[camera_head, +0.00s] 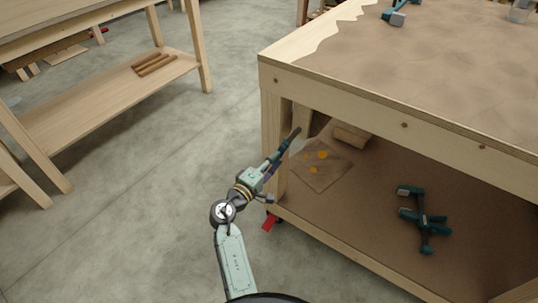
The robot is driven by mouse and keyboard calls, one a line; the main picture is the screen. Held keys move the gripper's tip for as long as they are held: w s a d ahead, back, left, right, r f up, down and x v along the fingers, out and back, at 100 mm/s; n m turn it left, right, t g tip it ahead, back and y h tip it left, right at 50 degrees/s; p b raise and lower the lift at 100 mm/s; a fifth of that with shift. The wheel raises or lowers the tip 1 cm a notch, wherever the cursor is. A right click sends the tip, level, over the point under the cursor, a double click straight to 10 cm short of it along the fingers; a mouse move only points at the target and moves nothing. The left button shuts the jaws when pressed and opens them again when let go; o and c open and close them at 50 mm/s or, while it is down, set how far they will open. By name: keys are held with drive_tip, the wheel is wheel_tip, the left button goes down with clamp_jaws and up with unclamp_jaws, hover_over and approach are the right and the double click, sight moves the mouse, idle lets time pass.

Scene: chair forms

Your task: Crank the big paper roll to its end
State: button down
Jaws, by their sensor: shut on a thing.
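Brown paper (430,65) with a ragged edge covers most of the right workbench top. A small brown roll (352,136) lies on that bench's lower shelf, partly hidden by the front rail. I cannot tell whether it is the big paper roll, and no crank shows clearly. My gripper (287,145) is beside the bench's near left leg, below the top, pointing up and right. Its dark fingers are shut on a slim dark thing, too small to identify.
The lower shelf (350,225) holds a sheet with orange spots (321,168) and teal power tools (424,220). Another teal tool (394,17) lies on the bench top. A second wooden bench (100,97) stands at left. Bare concrete floor (150,215) lies between them.

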drive_tip(key=n+p, duration=0.1)
drive_tip(key=s+d+n+p, duration=0.1)
drive_tip(key=n, duration=0.1)
drive_tip(key=d+n+p, duration=0.1)
drive_tip(key=n, duration=0.1)
drive_tip(key=shift+s+d+f, duration=0.1)
drive_tip(key=shift+s+f, duration=0.2)
drive_tip(key=shift+s, duration=0.05)
idle(0.4)
drive_tip(key=c, duration=1.4)
unclamp_jaws()
drive_tip(key=v, duration=1.2)
